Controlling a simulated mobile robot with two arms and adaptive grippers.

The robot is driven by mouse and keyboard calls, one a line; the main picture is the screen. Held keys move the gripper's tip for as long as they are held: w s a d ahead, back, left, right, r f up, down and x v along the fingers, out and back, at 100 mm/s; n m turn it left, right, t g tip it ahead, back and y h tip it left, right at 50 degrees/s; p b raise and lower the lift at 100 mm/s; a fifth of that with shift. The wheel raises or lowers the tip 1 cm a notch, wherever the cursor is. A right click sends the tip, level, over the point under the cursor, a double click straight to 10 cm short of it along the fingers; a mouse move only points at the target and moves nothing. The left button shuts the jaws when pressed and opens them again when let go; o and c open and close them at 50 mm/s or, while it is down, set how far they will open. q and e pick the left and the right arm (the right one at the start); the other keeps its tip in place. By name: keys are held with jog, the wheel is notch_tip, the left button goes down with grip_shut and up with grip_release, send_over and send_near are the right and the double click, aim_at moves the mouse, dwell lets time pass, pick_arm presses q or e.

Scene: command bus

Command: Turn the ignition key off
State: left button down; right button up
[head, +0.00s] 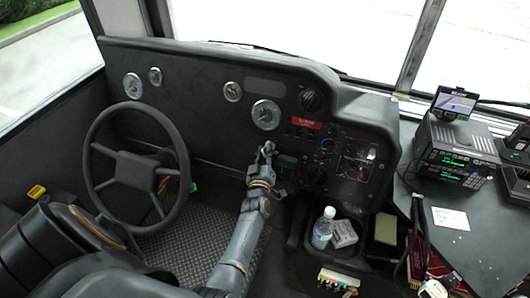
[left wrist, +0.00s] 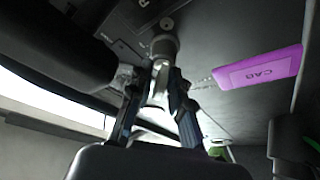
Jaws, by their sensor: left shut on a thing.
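My left gripper (head: 266,149) reaches up to the dashboard (head: 185,75), just below the large round gauge. In the left wrist view my left gripper (left wrist: 158,88) has its two fingers closed around the small metal ignition key (left wrist: 160,78). The key points into a round metal ignition lock (left wrist: 164,46). A purple tag (left wrist: 258,70) marked CAB is beside the key, at the right. The fingers hide much of the key, and I cannot tell its exact turn angle. The key and lock are hidden behind the gripper in the head view. My right gripper is not in view.
A steering wheel (head: 137,168) stands left of my arm. A dark rounded part (left wrist: 60,58) lies close to the left finger in the wrist view. A bottle (head: 323,229) stands right of my forearm. A radio unit (head: 456,152) sits on the right-hand counter.

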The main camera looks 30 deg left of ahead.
pick_arm(q)
jog(key=c, duration=1.5)
grip_release()
jog(key=shift+c, duration=0.2)
jog(key=shift+o, duration=0.3)
